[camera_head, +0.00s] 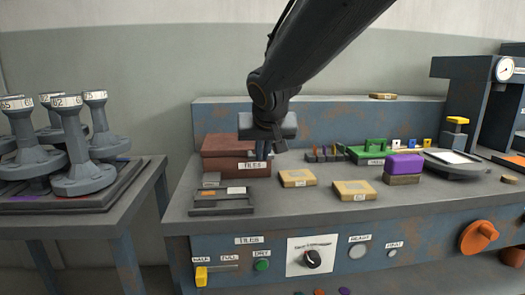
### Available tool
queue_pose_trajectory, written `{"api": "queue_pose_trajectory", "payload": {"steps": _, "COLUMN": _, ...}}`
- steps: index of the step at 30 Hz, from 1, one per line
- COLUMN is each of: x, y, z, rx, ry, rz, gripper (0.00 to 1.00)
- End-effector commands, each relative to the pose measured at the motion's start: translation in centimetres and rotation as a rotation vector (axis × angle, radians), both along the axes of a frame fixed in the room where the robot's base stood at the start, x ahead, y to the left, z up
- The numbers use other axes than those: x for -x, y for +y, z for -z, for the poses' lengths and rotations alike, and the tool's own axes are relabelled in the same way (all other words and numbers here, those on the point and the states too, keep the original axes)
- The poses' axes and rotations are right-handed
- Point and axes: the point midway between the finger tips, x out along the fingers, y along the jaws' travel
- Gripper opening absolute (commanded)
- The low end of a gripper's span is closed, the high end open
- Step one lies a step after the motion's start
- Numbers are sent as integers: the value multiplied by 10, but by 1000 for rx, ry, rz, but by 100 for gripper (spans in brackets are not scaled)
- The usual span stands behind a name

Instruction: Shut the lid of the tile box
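The tile box (225,166) is a reddish-brown box with a white TILES label on its front, at the back left of the bench. Its lid (222,145) lies over the top, and a dark line runs between lid and body. I cannot tell whether it is fully down. My gripper (262,156) points down at the box's right front, overlapping the lid's right part in the picture. Its fingers look close together, but their gap is unclear. I cannot tell whether they touch the box. My wrist hides part of the lid.
A dark tray (222,208) lies in front of the box. Tan tiles (297,178) and (354,190) lie to the right, beside a purple block (404,163) and a green rack (368,154). Grey weights (78,180) stand on the left table. Bare bench top lies between these.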

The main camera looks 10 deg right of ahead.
Motion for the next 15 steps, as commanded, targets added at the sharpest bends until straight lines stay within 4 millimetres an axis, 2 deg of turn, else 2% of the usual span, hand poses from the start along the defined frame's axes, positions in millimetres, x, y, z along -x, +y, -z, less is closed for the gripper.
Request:
{"api": "queue_pose_trajectory", "payload": {"steps": 1, "x": 7, "y": -4, "z": 14, "rx": 8, "ry": 38, "rz": 8, "gripper": 0}}
{"api": "queue_pose_trajectory", "payload": {"steps": 2, "x": 7, "y": -4, "z": 10, "rx": 7, "ry": 34, "rz": 8, "gripper": 0}}
{"api": "queue_pose_trajectory", "payload": {"steps": 10, "x": 11, "y": -4, "z": -48, "rx": 1, "ry": -5, "rz": 6, "gripper": 0}}
{"api": "queue_pose_trajectory", "payload": {"steps": 15, "x": 46, "y": 0, "z": -30, "rx": 1, "ry": -9, "rz": 1, "gripper": 0}}
